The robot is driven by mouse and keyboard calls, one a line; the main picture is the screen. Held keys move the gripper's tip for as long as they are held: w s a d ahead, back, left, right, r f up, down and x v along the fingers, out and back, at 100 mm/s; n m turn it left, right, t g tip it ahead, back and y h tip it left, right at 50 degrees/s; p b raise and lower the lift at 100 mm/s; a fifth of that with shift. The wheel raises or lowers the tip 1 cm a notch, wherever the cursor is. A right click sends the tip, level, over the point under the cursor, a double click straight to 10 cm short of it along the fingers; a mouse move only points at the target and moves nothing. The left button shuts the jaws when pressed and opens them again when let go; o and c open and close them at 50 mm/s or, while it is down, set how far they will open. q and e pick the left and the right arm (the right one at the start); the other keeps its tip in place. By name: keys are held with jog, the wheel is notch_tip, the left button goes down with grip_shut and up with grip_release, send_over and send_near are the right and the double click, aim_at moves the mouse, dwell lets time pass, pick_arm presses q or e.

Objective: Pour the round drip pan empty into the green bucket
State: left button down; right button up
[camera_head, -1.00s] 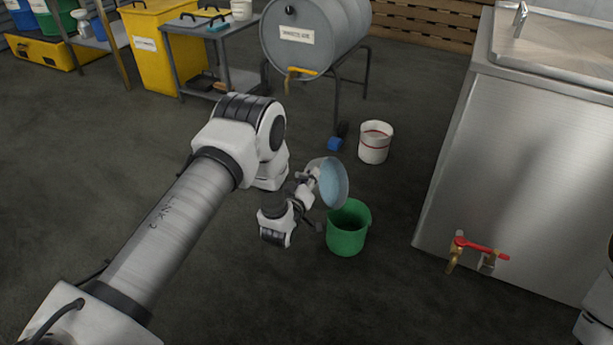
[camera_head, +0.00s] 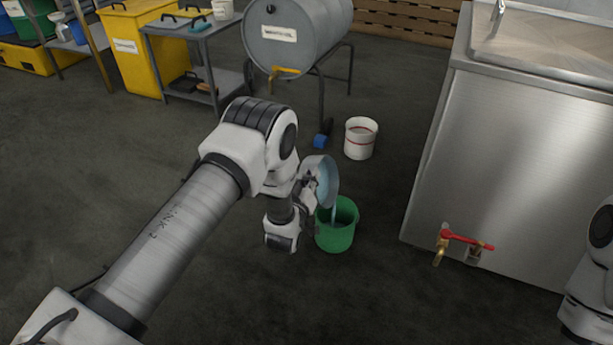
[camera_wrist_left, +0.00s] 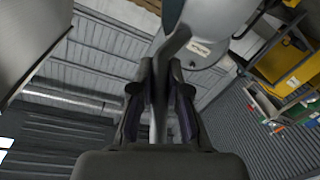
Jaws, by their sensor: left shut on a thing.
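The round drip pan (camera_head: 331,172) is pale grey-blue and tilted steeply, nearly on edge, above the green bucket (camera_head: 335,238). A thin pale stream runs from its lower edge into the bucket's mouth. The bucket stands upright on the floor. My left gripper (camera_head: 309,187) is at the pan's left side, partly hidden by my own arm. In the left wrist view, the left gripper (camera_wrist_left: 160,92) is shut on the pan's grey handle (camera_wrist_left: 174,45). How much liquid is left in the pan cannot be told. My right gripper is out of view.
A white bucket with a red band (camera_head: 360,140) stands behind the green one. A grey drum (camera_head: 296,42) lies on a stand behind. A steel tank (camera_head: 500,150) with a red-handled tap (camera_head: 466,239) is at the right. The front floor is clear.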

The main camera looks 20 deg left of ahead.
pick_arm(q)
jog(key=d+m, duration=0.6)
jog(key=d, duration=0.4)
jog(key=shift+s+d+m+t, duration=0.2)
jog(key=shift+d+m+t, duration=0.1)
jog(key=shift+d+t, duration=0.1)
dwell(1.2)
dwell(2.9)
